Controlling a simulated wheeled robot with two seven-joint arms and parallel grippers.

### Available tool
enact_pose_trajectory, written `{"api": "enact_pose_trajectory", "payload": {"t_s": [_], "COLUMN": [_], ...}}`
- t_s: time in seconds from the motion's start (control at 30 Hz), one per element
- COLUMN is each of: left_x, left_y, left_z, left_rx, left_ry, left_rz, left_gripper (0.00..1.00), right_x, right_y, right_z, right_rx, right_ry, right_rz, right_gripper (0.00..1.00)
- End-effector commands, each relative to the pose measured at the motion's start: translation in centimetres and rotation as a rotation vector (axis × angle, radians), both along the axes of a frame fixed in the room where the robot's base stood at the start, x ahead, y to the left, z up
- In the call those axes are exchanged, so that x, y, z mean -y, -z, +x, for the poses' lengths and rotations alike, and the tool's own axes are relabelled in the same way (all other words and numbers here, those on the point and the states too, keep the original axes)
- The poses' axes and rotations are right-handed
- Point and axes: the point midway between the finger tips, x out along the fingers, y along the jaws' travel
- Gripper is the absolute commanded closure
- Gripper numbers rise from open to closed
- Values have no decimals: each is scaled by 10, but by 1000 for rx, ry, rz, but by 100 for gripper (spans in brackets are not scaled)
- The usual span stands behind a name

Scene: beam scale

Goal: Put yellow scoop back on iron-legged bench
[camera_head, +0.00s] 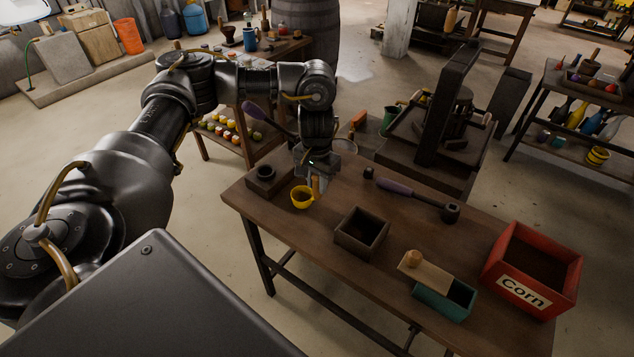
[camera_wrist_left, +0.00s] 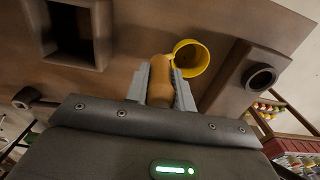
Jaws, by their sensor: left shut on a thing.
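The yellow scoop (camera_head: 301,198) has a round yellow cup and a short wooden handle. It is at the left end of the brown wooden bench (camera_head: 330,257), which has dark legs. My left gripper (camera_head: 316,184) is shut on the scoop's handle from above. In the left wrist view, the wooden handle sits between the grey fingers (camera_wrist_left: 161,84), with the yellow cup (camera_wrist_left: 191,58) beyond the fingertips. The cup is over the bench top; I cannot tell whether it touches it. My right gripper is not in view.
A dark square box (camera_head: 361,233) stands close to the scoop, and a dark block with a round hole (camera_head: 264,181) is on its other side. A purple-handled tool (camera_head: 410,192), a teal box with a sliding lid (camera_head: 443,299) and a red Corn box (camera_head: 530,270) occupy the right.

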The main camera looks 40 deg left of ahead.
Motion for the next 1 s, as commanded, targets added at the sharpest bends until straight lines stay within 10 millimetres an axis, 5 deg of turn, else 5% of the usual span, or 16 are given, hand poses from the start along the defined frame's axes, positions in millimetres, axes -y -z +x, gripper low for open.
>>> {"api": "enact_pose_trajectory", "payload": {"t_s": [0.43, 0.47, 0.6, 1.0], "left_x": [0, 0, 0, 0], "left_y": [8, 8, 8, 1], "left_z": [0, 0, 0, 1], "left_rx": [0, 1, 1, 2], "left_ry": [0, 0, 0, 1], "left_rz": [0, 0, 0, -1], "left_gripper": [100, 75, 56, 54], "right_x": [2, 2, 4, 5], "right_y": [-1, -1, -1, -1], "right_z": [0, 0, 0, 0], "right_rx": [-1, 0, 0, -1], "right_ry": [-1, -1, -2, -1], "right_rz": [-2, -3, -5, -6], "right_gripper": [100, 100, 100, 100]}}
